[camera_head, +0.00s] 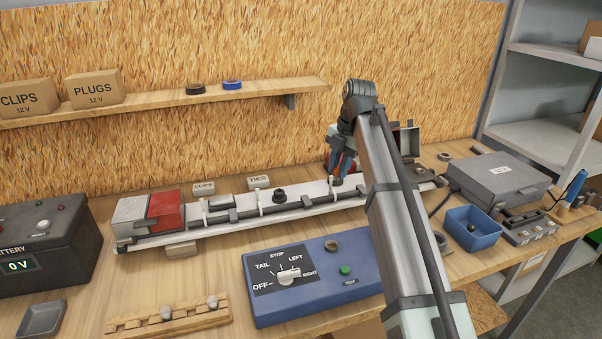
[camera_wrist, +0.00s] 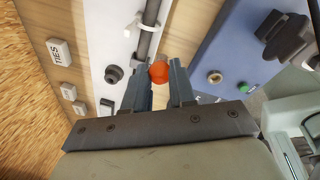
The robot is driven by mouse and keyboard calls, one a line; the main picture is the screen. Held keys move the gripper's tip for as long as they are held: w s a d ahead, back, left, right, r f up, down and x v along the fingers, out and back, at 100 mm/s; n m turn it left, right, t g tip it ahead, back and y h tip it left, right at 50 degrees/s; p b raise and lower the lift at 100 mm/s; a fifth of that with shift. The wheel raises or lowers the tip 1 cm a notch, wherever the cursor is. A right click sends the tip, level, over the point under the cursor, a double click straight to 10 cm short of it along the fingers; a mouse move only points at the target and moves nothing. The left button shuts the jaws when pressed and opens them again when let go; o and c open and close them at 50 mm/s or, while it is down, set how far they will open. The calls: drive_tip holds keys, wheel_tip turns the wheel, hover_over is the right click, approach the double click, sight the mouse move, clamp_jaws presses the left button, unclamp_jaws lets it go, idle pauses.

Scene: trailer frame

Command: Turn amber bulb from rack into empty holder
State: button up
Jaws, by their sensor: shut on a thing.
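My gripper (camera_head: 338,180) is over the right part of the white trailer bar in the head view. In the wrist view my gripper (camera_wrist: 159,78) is shut on the amber bulb (camera_wrist: 159,72), whose rounded orange end shows between the fingertips. The bulb's base is hidden. The wooden rack (camera_head: 150,330) lies at the front left with grey-white bulbs in it. A dark round socket (camera_head: 279,195) stands on the white bar, left of my gripper; it also shows in the wrist view (camera_wrist: 113,74), apart from the bulb. I cannot tell whether it is the empty holder.
The white bar (camera_head: 240,220) carries a dark cable and a red-and-white lamp (camera_head: 150,212) at its left end. A blue switch box (camera_head: 310,300) stands in front. A blue bin (camera_head: 472,228) and grey case (camera_head: 497,178) stand right. A shelf (camera_head: 160,100) runs behind.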

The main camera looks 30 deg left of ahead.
drive_tip(key=w+d+f+m, duration=0.1)
drive_tip(key=w+d+m, duration=0.3)
drive_tip(key=w+d, duration=1.65)
drive_tip(key=shift+m+t, duration=0.3)
drive_tip(key=shift+t, duration=0.1)
drive_tip(key=shift+w+a+f, duration=0.15)
drive_tip(key=shift+w+f, duration=0.45)
drive_tip(key=shift+w, duration=1)
drive_tip(key=shift+w+a+f, duration=0.1)
drive_tip(key=shift+w+f, duration=0.55)
drive_tip(key=shift+w, duration=1)
drive_tip(key=shift+w+a+f, duration=0.15)
drive_tip(key=shift+w+f, duration=0.45)
drive_tip(key=shift+w, duration=1)
drive_tip(key=shift+f, duration=0.65)
drive_tip(key=shift+f, duration=0.25)
drive_tip(key=shift+f, duration=0.25)
drive_tip(key=shift+f, duration=0.35)
drive_tip(key=shift+f, duration=0.4)
